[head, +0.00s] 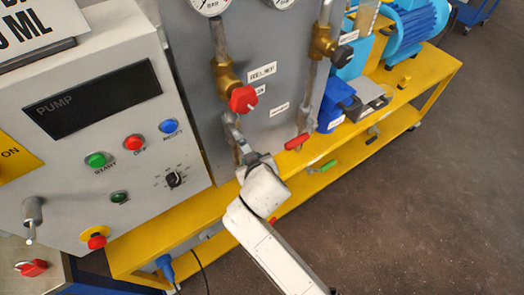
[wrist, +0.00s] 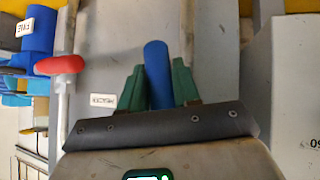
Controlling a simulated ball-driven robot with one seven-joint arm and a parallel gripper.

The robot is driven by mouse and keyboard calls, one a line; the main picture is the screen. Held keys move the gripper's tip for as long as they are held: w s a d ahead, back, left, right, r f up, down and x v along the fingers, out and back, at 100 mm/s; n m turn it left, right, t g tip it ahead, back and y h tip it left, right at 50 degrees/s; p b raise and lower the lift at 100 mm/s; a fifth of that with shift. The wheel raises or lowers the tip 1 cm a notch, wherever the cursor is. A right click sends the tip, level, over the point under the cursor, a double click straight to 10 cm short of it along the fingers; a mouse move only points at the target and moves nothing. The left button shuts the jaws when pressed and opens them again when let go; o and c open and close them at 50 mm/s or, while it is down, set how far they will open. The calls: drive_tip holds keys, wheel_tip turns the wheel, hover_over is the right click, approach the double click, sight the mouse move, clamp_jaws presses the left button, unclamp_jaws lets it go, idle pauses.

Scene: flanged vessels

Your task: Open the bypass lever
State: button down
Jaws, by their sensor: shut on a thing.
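A blue lever grip (wrist: 156,52) stands between the two green finger pads of my gripper (wrist: 159,82) in the wrist view. The pads touch it from both sides, so my gripper is shut on it. I cannot read a label that confirms it as the bypass lever. In the head view my gripper (head: 246,158) is at the lower part of the left pipe, below the brass valve with a red knob (head: 242,99). There my gripper and wrist hide the blue grip.
A red lever (head: 296,142) is close to the right, and also shows in the wrist view (wrist: 59,65). A green lever (head: 322,167) is lower right. The pump control panel (head: 100,130) stands left, above a yellow frame (head: 185,222). Open floor (head: 400,215) lies right.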

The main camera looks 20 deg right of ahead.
drive_tip(key=shift+s+a+m+g+y+p, duration=0.2)
drive_tip(key=shift+a+m+g+y+p, duration=0.15)
drive_tip(key=shift+a+y+p, duration=0.4)
drive_tip(key=shift+a+f, duration=0.1)
drive_tip(key=c, duration=0.9)
unclamp_jaws()
drive_tip(key=v, duration=1)
drive_tip(key=shift+s+r+b, duration=0.25)
drive_tip(key=shift+s+b, duration=0.05)
drive_tip(key=shift+s, duration=0.05)
